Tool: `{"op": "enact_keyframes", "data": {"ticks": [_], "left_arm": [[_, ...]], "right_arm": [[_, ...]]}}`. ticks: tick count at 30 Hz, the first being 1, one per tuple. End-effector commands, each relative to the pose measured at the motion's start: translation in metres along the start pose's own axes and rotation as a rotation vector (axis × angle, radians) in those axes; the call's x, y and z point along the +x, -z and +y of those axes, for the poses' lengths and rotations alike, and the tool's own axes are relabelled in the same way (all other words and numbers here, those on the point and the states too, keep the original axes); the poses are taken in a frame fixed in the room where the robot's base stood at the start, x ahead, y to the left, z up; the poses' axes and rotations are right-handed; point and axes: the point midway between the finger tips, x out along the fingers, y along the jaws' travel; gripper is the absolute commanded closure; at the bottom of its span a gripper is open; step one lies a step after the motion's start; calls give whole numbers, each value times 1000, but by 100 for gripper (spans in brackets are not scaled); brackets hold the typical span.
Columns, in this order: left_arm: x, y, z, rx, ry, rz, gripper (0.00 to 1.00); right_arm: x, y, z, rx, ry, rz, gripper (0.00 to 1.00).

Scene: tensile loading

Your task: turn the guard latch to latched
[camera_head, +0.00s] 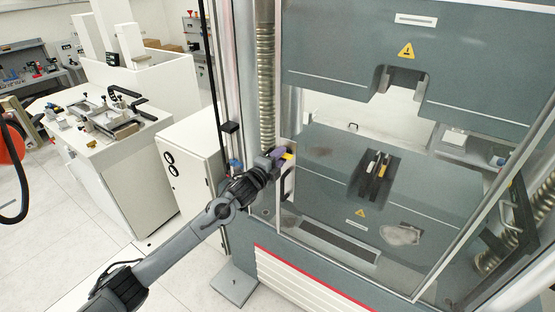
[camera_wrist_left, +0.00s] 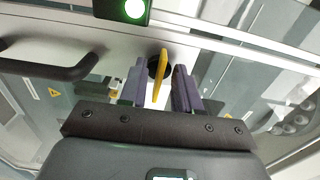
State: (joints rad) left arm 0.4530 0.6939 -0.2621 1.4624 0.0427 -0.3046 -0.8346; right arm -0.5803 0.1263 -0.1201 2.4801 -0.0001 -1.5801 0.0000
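The guard latch is a yellow lever on a dark round hub at the left edge of the machine's guard door. My left gripper (camera_head: 277,156) is at the latch. In the left wrist view its two purple-grey fingers (camera_wrist_left: 158,90) stand on either side of the lever. A light gap shows between the left finger and the lever; contact on the right side is unclear. My right gripper is not in view.
A black door handle (camera_wrist_left: 55,70) is left of the fingers, and a green-lit round indicator (camera_wrist_left: 135,9) is above the latch. The transparent guard door covers a grey machine bed with a dark fixture (camera_head: 374,176). A white cabinet (camera_head: 190,160) stands left of the machine.

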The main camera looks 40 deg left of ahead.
Motion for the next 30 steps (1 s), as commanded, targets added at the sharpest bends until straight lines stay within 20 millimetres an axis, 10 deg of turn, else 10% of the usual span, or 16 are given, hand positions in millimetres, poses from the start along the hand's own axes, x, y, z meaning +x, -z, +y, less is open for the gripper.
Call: {"op": "enact_keyframes", "data": {"ticks": [30], "left_arm": [[-107,0,1,0,0,0,68]], "right_arm": [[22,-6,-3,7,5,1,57]]}}
